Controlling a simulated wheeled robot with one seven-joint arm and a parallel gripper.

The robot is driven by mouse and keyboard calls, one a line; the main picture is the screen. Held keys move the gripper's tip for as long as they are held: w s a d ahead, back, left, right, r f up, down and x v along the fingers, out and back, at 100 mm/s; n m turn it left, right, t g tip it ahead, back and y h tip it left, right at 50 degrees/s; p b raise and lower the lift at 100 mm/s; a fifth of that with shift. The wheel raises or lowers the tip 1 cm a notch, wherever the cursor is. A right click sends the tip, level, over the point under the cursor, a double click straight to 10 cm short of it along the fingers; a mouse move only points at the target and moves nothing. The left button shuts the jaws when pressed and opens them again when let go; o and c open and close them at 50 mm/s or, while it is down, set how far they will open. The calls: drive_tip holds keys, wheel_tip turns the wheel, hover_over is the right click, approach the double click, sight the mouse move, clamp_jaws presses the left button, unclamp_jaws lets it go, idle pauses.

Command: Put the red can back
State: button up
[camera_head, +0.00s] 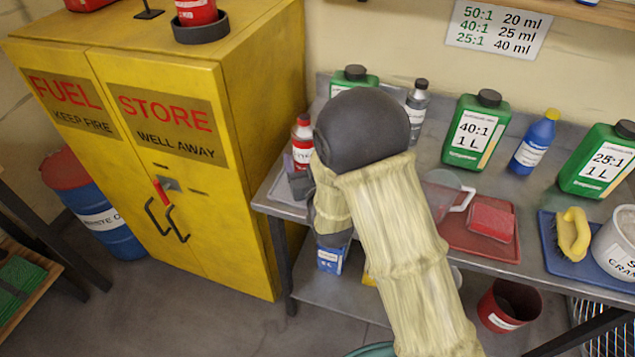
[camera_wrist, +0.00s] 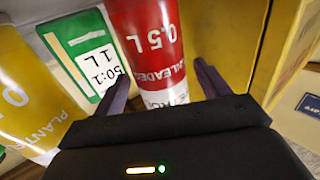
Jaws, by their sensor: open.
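In the wrist view a red can (camera_wrist: 148,42) marked 0.5 L and unleaded, upside down in the picture, stands between and beyond my gripper's (camera_wrist: 158,82) two spread fingers. No closed grip on it shows. In the head view a small red and white container (camera_head: 302,142) stands at the bench's left end and seems to be the same can. My arm hides most of the gripper there. Another red can (camera_head: 196,12) stands in a dark round holder (camera_head: 201,32) on top of the yellow fuel cabinet (camera_head: 255,100).
Close by in the wrist view are a green 50:1 bottle (camera_wrist: 75,48) and a yellow container (camera_wrist: 25,95). The bench also holds a grey bottle (camera_head: 417,102), a green 40:1 bottle (camera_head: 476,130), a blue bottle (camera_head: 534,143) and a red tray (camera_head: 470,240). A black stand (camera_head: 149,14) is on the cabinet.

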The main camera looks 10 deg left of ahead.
drive_tip(key=b+v, duration=0.1)
drive_tip(key=v, duration=0.6)
drive_tip(key=shift+s+r, duration=0.1)
drive_tip(key=shift+s, duration=0.05)
drive_tip(key=p, duration=0.2)
drive_tip(key=shift+s+d+r+p, duration=0.2)
drive_tip(key=shift+s+r+p, duration=0.05)
drive_tip(key=shift+p, duration=0.1)
drive_tip(key=shift+p+v, duration=1.25)
drive_tip(key=shift+p, duration=1.75)
drive_tip(key=shift+f, duration=0.15)
